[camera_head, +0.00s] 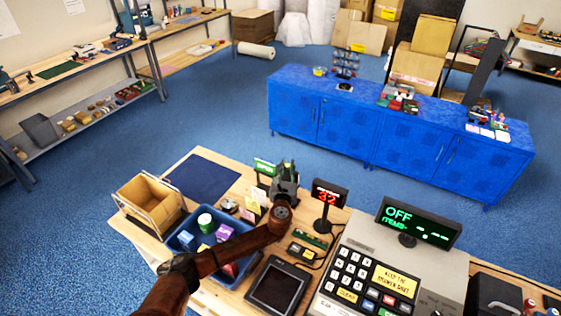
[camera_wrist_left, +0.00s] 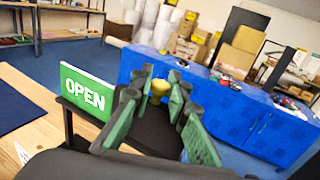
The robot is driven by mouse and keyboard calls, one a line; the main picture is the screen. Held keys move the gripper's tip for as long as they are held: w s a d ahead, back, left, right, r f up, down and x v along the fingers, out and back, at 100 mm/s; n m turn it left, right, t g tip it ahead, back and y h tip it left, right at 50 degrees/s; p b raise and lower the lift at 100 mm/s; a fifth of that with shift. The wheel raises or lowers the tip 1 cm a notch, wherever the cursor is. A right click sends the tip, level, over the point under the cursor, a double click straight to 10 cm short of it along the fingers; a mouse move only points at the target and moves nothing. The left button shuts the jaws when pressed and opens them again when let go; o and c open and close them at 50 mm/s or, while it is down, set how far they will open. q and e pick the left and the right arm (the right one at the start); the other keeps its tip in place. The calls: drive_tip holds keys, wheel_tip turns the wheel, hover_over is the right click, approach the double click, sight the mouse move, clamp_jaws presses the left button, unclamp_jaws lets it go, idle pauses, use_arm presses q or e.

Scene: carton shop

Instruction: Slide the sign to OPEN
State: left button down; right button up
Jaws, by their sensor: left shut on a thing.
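The sign shows a green panel (camera_wrist_left: 87,92) with white letters reading OPEN, at the left of the left wrist view. In the head view the green sign (camera_head: 265,167) stands on the counter just left of my gripper. A dark part (camera_wrist_left: 146,133) of the sign extends to the right of the green panel. A small yellow round knob (camera_wrist_left: 159,87) shows between the fingers. My left gripper (camera_head: 287,168) is closed on this knob, with its green finger pads (camera_wrist_left: 160,100) either side of it. The fingers hide much of the sign's right part. My right gripper is not in view.
A blue bin (camera_head: 180,243) with several items and a cardboard-coloured box (camera_head: 151,193) stand left of my arm. A red-digit display (camera_head: 329,194) stands close right of the gripper, with a cash register (camera_head: 366,270) beyond. A blue mat (camera_head: 202,175) lies at the back left.

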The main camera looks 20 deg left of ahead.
use_arm(q)
drive_tip(key=shift+d+f, duration=0.1)
drive_tip(key=shift+d, duration=0.05)
drive_tip(key=c, duration=1.8)
unclamp_jaws()
drive_tip(key=shift+d, duration=0.1)
drive_tip(key=shift+c, duration=0.2)
drive_tip(key=v, duration=1.2)
